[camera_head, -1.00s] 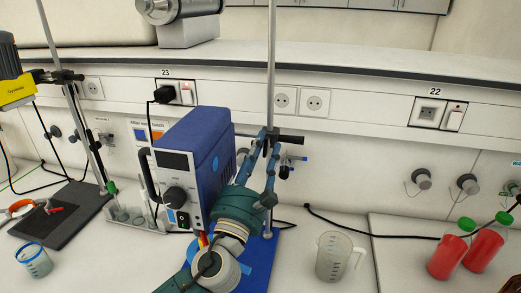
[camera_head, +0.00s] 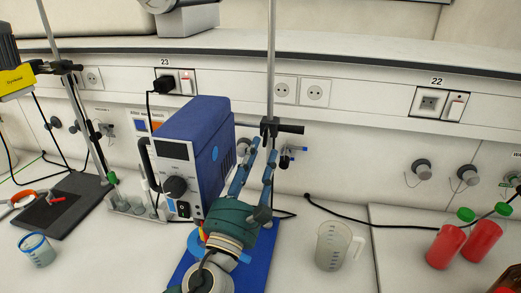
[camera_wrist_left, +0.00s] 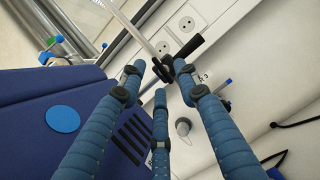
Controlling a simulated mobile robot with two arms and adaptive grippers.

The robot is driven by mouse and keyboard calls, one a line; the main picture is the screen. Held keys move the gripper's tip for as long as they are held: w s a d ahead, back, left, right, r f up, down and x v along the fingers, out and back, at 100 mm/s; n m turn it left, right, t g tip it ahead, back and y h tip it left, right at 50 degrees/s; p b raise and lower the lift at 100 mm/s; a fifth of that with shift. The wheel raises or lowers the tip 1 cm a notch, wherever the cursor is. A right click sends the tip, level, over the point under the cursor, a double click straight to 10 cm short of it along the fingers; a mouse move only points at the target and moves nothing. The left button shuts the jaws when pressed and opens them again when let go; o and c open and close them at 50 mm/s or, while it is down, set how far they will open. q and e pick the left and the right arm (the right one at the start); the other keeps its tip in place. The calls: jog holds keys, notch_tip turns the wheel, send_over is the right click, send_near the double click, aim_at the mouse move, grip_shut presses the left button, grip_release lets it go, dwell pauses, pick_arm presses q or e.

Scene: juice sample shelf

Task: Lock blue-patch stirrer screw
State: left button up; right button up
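The blue stirrer (camera_head: 190,138) stands left of centre, with a round blue patch on its side; the patch (camera_wrist_left: 62,117) shows clearly in the left wrist view. Behind it a metal rod (camera_head: 271,60) carries a black clamp (camera_head: 290,128). A small dark fitting with a blue end (camera_head: 290,152) sits right of the rod; I cannot tell if it is the screw. My left gripper (camera_head: 262,150) is open and empty, its fingertips just below and in front of the clamp. The clamp (camera_wrist_left: 188,48) appears beyond the fingertips in the left wrist view.
A clear jug (camera_head: 332,246) stands right of the blue base plate (camera_head: 262,258). Red bottles (camera_head: 446,246) stand at the far right. A blue-rimmed beaker (camera_head: 38,251) and a dark plate stand (camera_head: 70,208) are at left. Bench between base plate and jug is clear.

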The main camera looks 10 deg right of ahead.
pick_arm(q)
jog(key=v, duration=0.7)
jog(key=shift+s+b, duration=0.45)
jog(key=shift+f, duration=0.15)
jog(key=v, duration=1.2)
dwell(0.5)
